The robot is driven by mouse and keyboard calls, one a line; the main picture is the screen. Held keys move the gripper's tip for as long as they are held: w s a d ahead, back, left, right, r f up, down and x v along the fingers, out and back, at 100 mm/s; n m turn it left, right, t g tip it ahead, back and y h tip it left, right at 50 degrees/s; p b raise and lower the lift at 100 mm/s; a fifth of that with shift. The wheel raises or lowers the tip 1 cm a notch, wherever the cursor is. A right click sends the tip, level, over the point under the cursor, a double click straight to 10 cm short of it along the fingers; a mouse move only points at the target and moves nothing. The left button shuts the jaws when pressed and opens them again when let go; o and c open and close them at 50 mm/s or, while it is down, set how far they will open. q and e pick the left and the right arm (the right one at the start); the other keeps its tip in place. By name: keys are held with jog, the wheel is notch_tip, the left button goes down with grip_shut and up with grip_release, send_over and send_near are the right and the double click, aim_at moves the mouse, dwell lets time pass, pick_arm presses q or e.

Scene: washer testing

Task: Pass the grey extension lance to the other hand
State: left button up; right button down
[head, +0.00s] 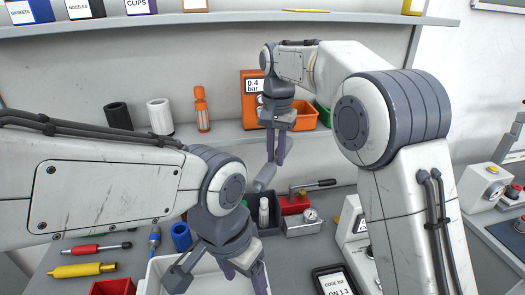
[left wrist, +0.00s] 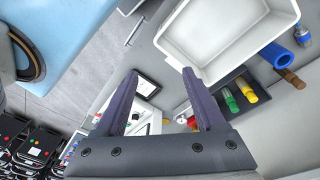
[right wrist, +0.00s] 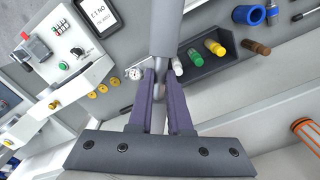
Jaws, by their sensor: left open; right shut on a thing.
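The grey extension lance (head: 265,177) hangs tilted below my right gripper (head: 277,152), in front of the back shelf. In the right wrist view the lance (right wrist: 167,30) runs up from between the fingers of the gripper (right wrist: 160,72), which is shut on it; its far end leaves the picture. My left gripper (head: 218,278) is low at the front, below and left of the lance and apart from it. In the left wrist view the left gripper (left wrist: 160,75) is open with nothing between its fingers, and the lance does not show there.
A white tray (left wrist: 212,72) lies near my left gripper. A dark bin (right wrist: 207,67) with coloured pieces and a red gauge unit (head: 295,204) stand behind. An orange meter (head: 250,88), an orange cartridge (head: 201,108) and two cylinders stand on the shelf.

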pick_arm(q)
jog(key=w+d+r+n+t, duration=0.1)
jog(key=w+d+r+t, duration=0.1)
jog(key=w+r, duration=0.75)
jog(key=n+t, duration=0.1)
send_near(262, 179)
jog(key=x, duration=1)
jog(key=shift+s, duration=0.1)
grip_shut()
pick_arm(e)
jog(key=c, duration=0.8)
grip_release()
jog(key=shift+o, duration=0.2)
